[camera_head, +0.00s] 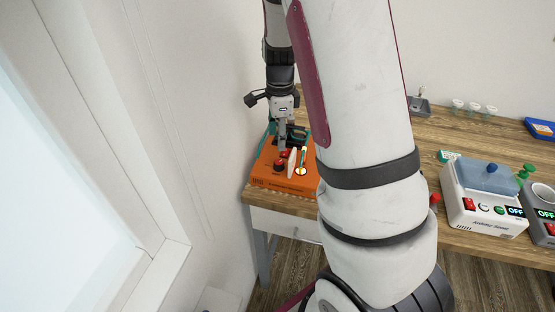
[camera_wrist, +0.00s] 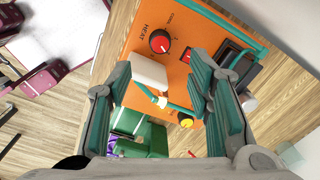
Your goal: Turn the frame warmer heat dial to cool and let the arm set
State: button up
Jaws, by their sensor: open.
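The orange frame warmer (camera_head: 262,181) stands at the left end of the bench; its orange panel (camera_wrist: 200,20) fills the upper middle of the wrist view. The red heat dial (camera_wrist: 160,42) with a black ring sits beside the word HEAT, with a smaller label near it; its setting is too small to read. The dial also shows in the head view (camera_head: 279,166). My gripper (camera_wrist: 157,75) is open, its fingers apart over the panel with the dial beyond them. A white block (camera_wrist: 148,72) and a thin teal arm (camera_wrist: 178,107) show between the fingers.
A red rocker switch (camera_wrist: 226,53) lies right of the dial, and a teal bar (camera_wrist: 235,27) runs along the panel. A yellow knob (camera_wrist: 186,121) is lower down. A white machine with a blue lid (camera_head: 487,198) stands right on the wooden bench (camera_head: 455,130). A wall is close at left.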

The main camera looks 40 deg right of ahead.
aim_at(279, 162)
notch_tip(279, 162, down, 10)
jog(key=shift+w+d+f+p, duration=0.1)
jog(key=shift+w+p, duration=0.05)
jog(key=shift+p, duration=0.4)
grip_shut()
